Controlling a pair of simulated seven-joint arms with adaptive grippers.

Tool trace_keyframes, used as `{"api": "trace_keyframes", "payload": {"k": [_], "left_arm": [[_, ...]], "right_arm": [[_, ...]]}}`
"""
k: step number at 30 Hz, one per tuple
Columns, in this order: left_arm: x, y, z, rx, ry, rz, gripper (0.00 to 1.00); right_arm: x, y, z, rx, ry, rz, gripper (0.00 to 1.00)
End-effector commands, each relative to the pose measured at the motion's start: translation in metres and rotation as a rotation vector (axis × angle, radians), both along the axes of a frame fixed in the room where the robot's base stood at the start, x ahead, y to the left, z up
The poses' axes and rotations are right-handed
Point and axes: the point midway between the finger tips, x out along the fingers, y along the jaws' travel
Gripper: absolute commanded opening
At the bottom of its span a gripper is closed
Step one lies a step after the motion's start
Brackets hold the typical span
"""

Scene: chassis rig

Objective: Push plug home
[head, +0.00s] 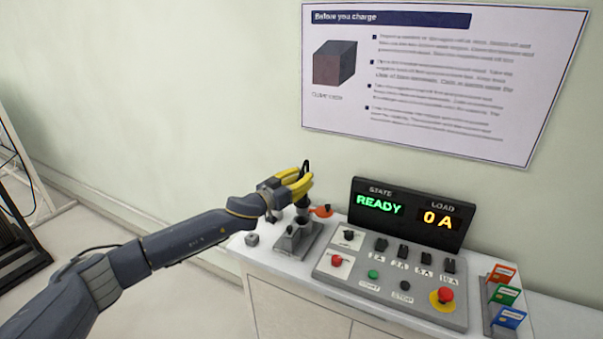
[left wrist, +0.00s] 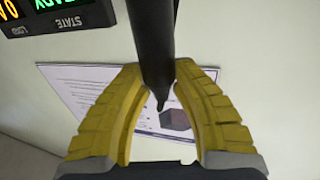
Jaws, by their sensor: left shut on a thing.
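My left gripper (head: 297,182) has yellow ridged fingers and is shut on a dark plug (head: 302,203). The plug stands upright between the fingers, above a grey socket block (head: 298,238) on the cabinet top. The plug's dark tapered end (left wrist: 157,75) shows between both fingers of the gripper (left wrist: 165,85) in the left wrist view. I cannot tell how deep the plug sits in the block, or whether a gap is left. My right gripper is in neither view.
A control panel (head: 385,285) with switches and buttons lies right of the block. Its display (head: 408,216) reads READY and 0 A. An orange-red part (head: 321,211) is close behind the block. A small grey cube (head: 252,240) is on its left. Coloured cards (head: 506,296) stand far right.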

Motion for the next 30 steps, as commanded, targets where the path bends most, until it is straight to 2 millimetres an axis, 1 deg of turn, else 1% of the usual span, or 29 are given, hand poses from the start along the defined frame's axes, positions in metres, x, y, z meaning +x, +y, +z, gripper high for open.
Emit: {"api": "trace_keyframes", "payload": {"k": [3,12,18,30], "left_arm": [[0.0,0.0,-0.009,-0.001,0.0,-0.001,0.0],[0.0,0.0,-0.022,-0.001,-0.002,-0.001,0.0],[0.0,0.0,-0.026,-0.001,-0.002,0.0,0.0],[0.0,0.0,-0.026,-0.001,-0.002,0.0,0.0]], "right_arm": [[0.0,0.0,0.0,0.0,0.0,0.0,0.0],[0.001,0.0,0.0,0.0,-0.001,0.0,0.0],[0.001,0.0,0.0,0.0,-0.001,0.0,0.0],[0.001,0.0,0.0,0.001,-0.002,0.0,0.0]]}}
